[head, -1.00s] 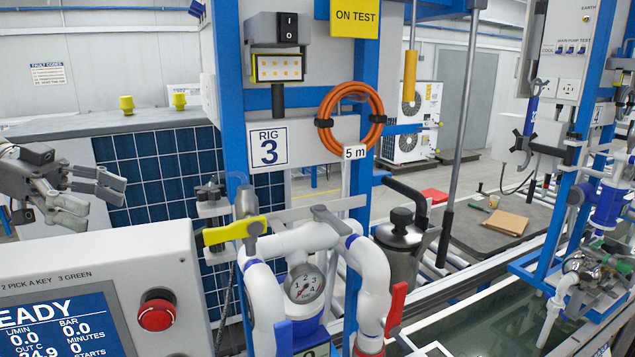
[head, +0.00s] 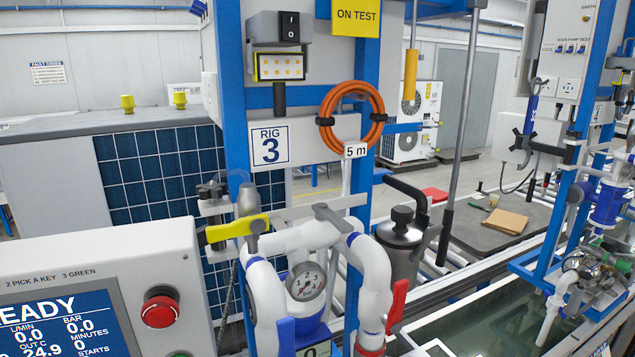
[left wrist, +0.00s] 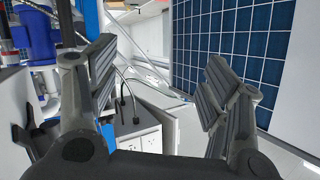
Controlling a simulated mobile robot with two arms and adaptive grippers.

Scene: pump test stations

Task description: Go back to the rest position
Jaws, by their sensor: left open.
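My left gripper (left wrist: 160,92) is open in the left wrist view, with nothing between its fingers. It does not show in the head view now. My right gripper is in neither view.
A control box with a red stop button (head: 159,309) and a lit screen (head: 60,325) fills the lower left. A water tank (head: 480,320) lies at the lower right. A grey bench (head: 480,232) stands behind. An orange hose coil (head: 323,120) hangs on the frame.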

